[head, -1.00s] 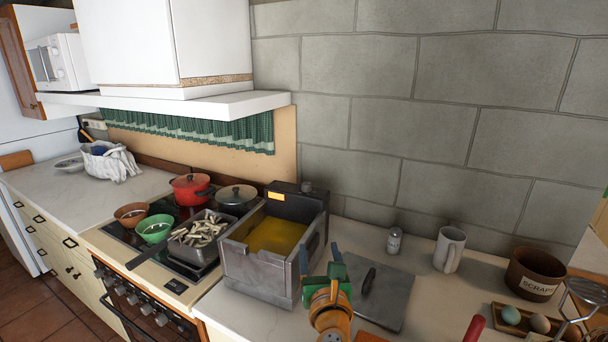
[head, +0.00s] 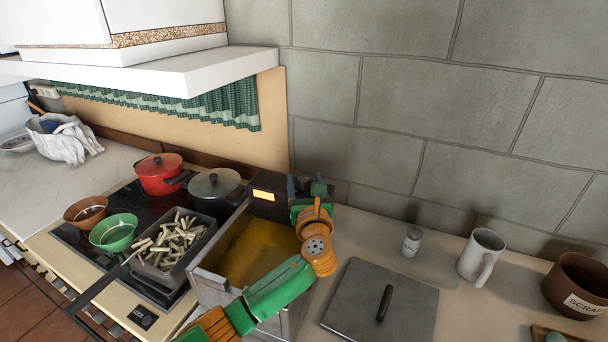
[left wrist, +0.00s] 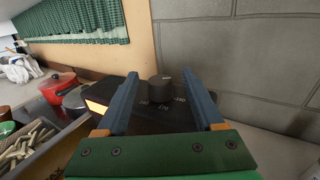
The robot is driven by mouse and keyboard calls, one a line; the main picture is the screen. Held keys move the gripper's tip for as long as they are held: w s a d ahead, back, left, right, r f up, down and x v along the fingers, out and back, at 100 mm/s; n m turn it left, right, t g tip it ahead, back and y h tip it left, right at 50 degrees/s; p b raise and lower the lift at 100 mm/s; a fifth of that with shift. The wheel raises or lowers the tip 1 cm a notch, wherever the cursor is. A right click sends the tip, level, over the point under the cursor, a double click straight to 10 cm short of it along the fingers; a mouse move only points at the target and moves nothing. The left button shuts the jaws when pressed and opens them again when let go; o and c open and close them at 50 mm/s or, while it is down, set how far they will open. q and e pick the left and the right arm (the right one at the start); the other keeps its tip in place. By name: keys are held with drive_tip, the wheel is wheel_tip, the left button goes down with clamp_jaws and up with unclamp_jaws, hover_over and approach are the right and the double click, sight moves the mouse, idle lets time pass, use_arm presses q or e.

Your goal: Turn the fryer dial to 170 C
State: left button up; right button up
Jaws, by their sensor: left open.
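The fryer (head: 208,287) is a metal box of yellow oil beside the stove, with a black control housing (head: 266,203) at its back and a lit orange display (head: 263,195). In the left wrist view the black dial (left wrist: 159,89) stands on the housing's top with pale markings around it, too small to read surely. My left gripper (head: 304,187) is over the housing. In the left wrist view its blue fingers (left wrist: 166,98) are open, one on each side of the dial and apart from it. In the head view the gripper hides the dial. My right gripper is not in view.
A basket of fries (head: 170,243), a red pot (head: 158,175) and a grey lidded pot (head: 213,186) are on the stove at left. A flat lid (head: 350,303), a shaker (head: 411,242), a mug (head: 480,256) and a scraps pot (head: 580,283) are at right. The stone wall is close behind.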

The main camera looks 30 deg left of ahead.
use_arm(q)
drive_tip(key=shift+w+a+f, duration=0.2)
drive_tip(key=shift+w+a, duration=0.2)
drive_tip(key=shift+w, duration=0.1)
drive_tip(key=shift+w+a+f, duration=0.2)
drive_tip(key=shift+w+a, duration=0.15)
drive_tip(key=shift+w, duration=0.1)
drive_tip(key=shift+s+d+r, duration=0.15)
drive_tip(key=shift+s+r, duration=0.05)
drive_tip(key=shift+s, duration=0.05)
drive_tip(key=c, duration=0.7)
clamp_jaws()
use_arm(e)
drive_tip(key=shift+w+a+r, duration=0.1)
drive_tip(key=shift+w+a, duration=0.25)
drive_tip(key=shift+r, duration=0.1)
